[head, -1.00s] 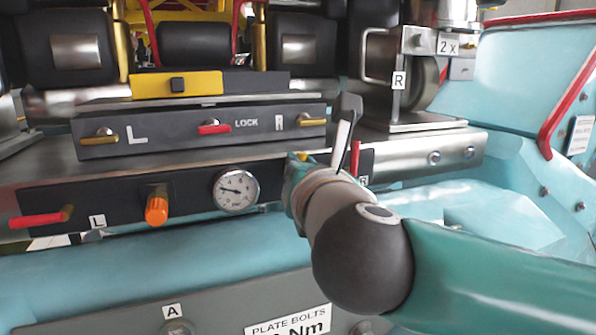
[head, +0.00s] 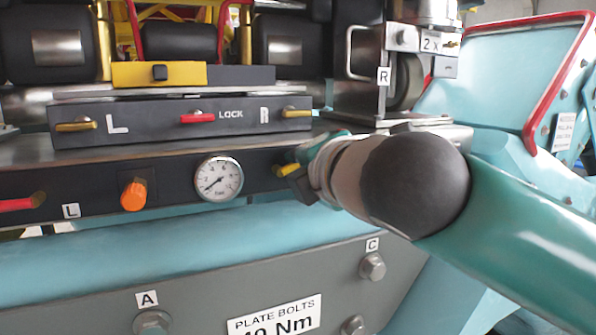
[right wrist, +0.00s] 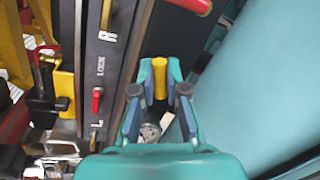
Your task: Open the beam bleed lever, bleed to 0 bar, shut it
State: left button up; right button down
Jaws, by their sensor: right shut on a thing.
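The yellow lever (head: 287,169) sits on the dark lower beam panel, right of the pressure gauge (head: 218,179). The gauge is round and white, and its needle points to the lower left, at or close to 0. My right gripper (head: 297,175) is at the yellow lever, its arm coming in from the right. In the right wrist view the yellow lever (right wrist: 159,75) lies between the fingers of my right gripper (right wrist: 160,92), which is shut on it. The lever's base is partly hidden by the gripper. My left gripper is not in view.
An orange knob (head: 134,196) and a red lever (head: 22,203) are on the same panel to the left. Above is a dark strip with yellow levers and a red LOCK lever (head: 197,118). Another red handle (right wrist: 190,5) shows close by in the right wrist view. A bolted plate (head: 215,285) is below.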

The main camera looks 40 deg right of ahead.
jog(key=shift+d+f+m+y+b, duration=0.15)
jog(key=shift+f+m+y+b, duration=0.2)
jog(key=shift+m+b, duration=0.45)
jog(key=shift+d+f+m+y+b, duration=0.1)
jog(key=shift+f+m+y+b, duration=0.25)
jog(key=shift+m, duration=0.85)
jog(key=c, duration=1.2)
grip_release()
jog(key=shift+s+d, duration=0.1)
jog(key=shift+r, duration=0.1)
jog(key=shift+s+a+r, duration=0.15)
jog(key=shift+s+a, duration=0.15)
jog(key=shift+s, duration=0.25)
jog(key=v, duration=1)
jog(key=shift+s, duration=0.4)
